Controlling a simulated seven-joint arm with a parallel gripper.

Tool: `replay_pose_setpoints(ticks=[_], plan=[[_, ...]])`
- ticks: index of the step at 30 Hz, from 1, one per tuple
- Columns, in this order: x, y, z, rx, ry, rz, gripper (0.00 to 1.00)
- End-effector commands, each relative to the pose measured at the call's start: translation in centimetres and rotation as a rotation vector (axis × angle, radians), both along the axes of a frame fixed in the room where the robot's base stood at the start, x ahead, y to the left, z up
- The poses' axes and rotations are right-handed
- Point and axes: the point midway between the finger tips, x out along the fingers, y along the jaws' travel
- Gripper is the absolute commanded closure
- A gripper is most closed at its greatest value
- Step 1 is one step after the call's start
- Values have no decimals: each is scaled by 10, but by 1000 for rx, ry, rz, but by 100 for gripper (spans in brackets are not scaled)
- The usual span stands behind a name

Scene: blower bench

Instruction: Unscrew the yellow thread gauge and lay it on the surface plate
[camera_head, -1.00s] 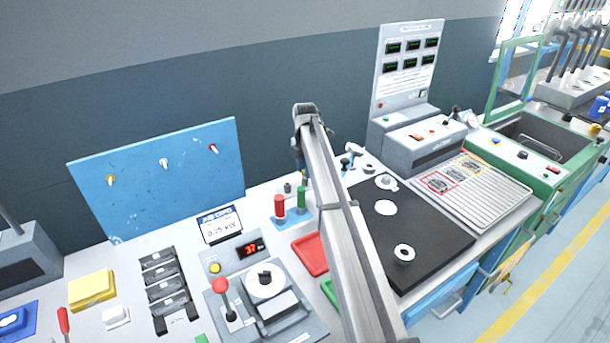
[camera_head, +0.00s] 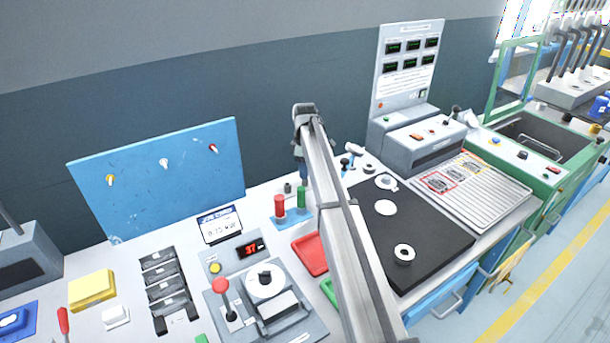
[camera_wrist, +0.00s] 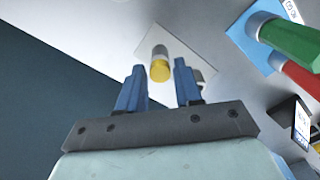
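The yellow thread gauge (camera_wrist: 160,71) shows in the wrist view as a short cylinder with a yellow end towards me and a pale grey part beyond. It stands at a small light plate (camera_wrist: 185,58). My gripper (camera_wrist: 157,66) is open, its two blue fingers apart on either side of the gauge in the picture. I cannot tell whether the fingertips reach around it or stop short. In the head view my gripper (camera_head: 304,168) is behind the green cylinder and the gauge cannot be made out. The black surface plate (camera_head: 430,230) lies right of my arm.
A green cylinder (camera_head: 301,199) and a red cylinder (camera_head: 279,206) stand on a blue base close to my gripper. A white disc (camera_head: 385,208) and a ring (camera_head: 404,254) lie on the surface plate, with bare room between. A red tray (camera_head: 309,254) is left of my arm.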

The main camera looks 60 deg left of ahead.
Motion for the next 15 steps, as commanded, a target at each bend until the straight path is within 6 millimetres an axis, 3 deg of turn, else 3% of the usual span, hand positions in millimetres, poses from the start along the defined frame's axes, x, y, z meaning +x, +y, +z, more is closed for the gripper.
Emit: replay_pose_setpoints(ticks=[15], plan=[[0,0,0,0,0,-526,66]])
